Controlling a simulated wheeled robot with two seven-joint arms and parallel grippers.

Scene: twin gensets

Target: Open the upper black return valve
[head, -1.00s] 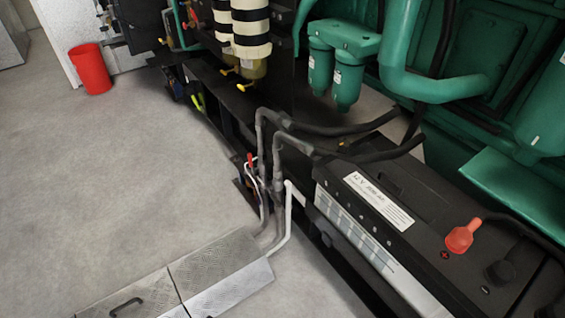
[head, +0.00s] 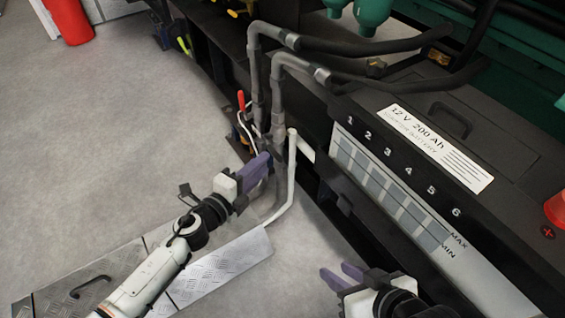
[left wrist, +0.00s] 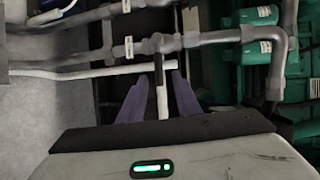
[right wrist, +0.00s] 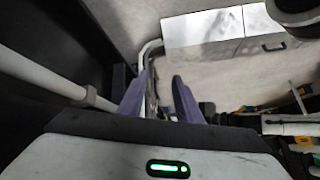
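Two grey return pipes (head: 256,75) run down beside the battery. A red lever (head: 241,99) stands upright near their lower part. My left gripper (head: 266,168) is beside the lower pipes, its purple fingers covering part of them.
The large black battery (head: 410,140) stands at the right. A white pipe (head: 291,165) bends along the floor by the grey pipes. Open floor is at the left.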

